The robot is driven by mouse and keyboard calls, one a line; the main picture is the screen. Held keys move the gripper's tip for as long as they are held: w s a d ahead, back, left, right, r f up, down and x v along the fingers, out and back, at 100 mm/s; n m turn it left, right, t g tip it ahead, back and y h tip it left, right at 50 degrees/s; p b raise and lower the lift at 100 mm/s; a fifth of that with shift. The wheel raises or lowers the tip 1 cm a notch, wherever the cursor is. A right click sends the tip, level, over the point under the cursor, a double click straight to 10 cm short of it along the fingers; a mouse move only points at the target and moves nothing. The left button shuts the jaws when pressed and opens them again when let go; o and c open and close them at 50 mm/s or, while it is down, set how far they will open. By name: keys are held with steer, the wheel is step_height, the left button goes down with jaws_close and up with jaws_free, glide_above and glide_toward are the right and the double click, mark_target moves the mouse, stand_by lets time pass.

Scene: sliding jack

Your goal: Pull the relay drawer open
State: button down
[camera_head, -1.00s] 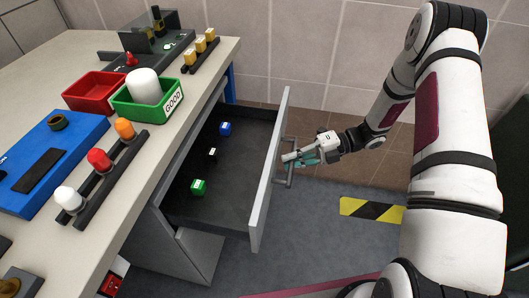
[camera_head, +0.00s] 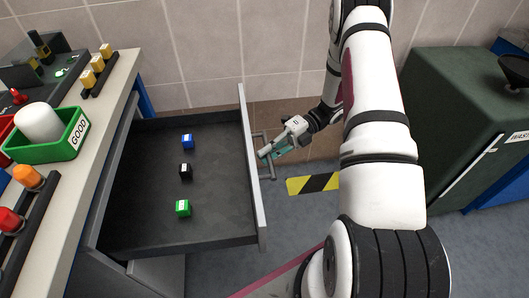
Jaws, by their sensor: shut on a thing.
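The relay drawer (camera_head: 215,225) stands pulled out from under the workbench, its dark inside in full view. Three small relay blocks lie in it: a blue one (camera_head: 188,141), a black one (camera_head: 186,172) and a green one (camera_head: 183,208). The grey front panel (camera_head: 252,170) faces right and carries a bar handle (camera_head: 268,165). My gripper (camera_head: 268,152) is at the upper part of this handle, shut on it. The fingertips are small in the picture and partly overlap the handle.
The workbench (camera_head: 108,112) at left holds a green GOOD bin (camera_head: 75,138) with a white cylinder and a rack of colored knobs. A dark green waste cabinet (camera_head: 440,140) stands at right. Yellow-black tape (camera_head: 313,184) marks the floor right of the drawer.

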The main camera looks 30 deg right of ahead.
steer(key=c, duration=1.6)
jaws_free()
steer(key=shift+d, duration=0.1)
steer(key=v, duration=1.1)
steer(key=shift+d, duration=0.4)
steer(key=shift+w+r, duration=0.1)
steer(key=shift+r, duration=0.05)
